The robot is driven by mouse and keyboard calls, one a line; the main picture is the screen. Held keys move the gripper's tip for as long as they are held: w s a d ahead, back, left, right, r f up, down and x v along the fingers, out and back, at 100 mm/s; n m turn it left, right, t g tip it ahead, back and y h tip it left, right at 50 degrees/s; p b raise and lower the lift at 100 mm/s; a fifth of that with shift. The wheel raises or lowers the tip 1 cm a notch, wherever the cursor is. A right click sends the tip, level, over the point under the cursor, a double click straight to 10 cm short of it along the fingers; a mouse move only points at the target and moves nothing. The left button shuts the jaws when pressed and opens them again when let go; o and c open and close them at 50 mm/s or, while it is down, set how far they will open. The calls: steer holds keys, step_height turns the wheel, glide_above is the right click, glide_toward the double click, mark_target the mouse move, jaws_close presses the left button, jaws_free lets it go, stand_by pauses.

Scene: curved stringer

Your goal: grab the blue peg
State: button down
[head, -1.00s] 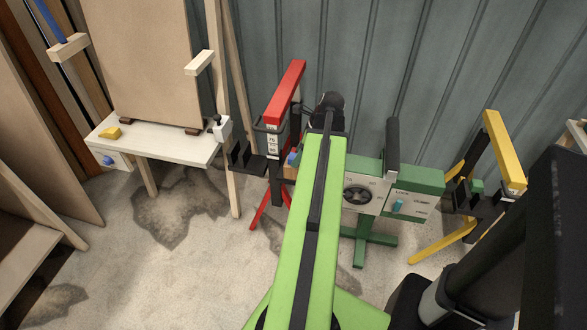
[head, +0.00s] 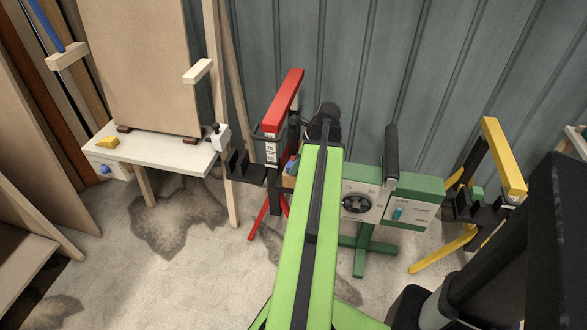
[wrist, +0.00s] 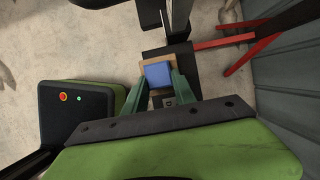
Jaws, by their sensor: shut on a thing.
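The blue peg (wrist: 158,75) shows in the wrist view as a blue square face against a tan block (wrist: 145,69). My gripper (wrist: 158,82) has its two green fingers on either side of the peg and is shut on it. In the head view a small bit of blue peg (head: 291,165) shows beside the red stand (head: 284,105), at the left edge of my green arm. My gripper is hidden behind the arm there. I cannot tell whether the peg is still seated in the tan block.
A green stand with a dial panel (head: 357,203) is to the right of my arm, and a yellow stand (head: 503,160) farther right. A white table (head: 165,153) with a leaning board stands left. A grey corrugated wall (head: 355,60) closes the back.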

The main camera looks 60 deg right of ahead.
steer(key=shift+r, duration=0.1)
step_height(320, 180, up, 18)
steer(key=p, duration=1.8)
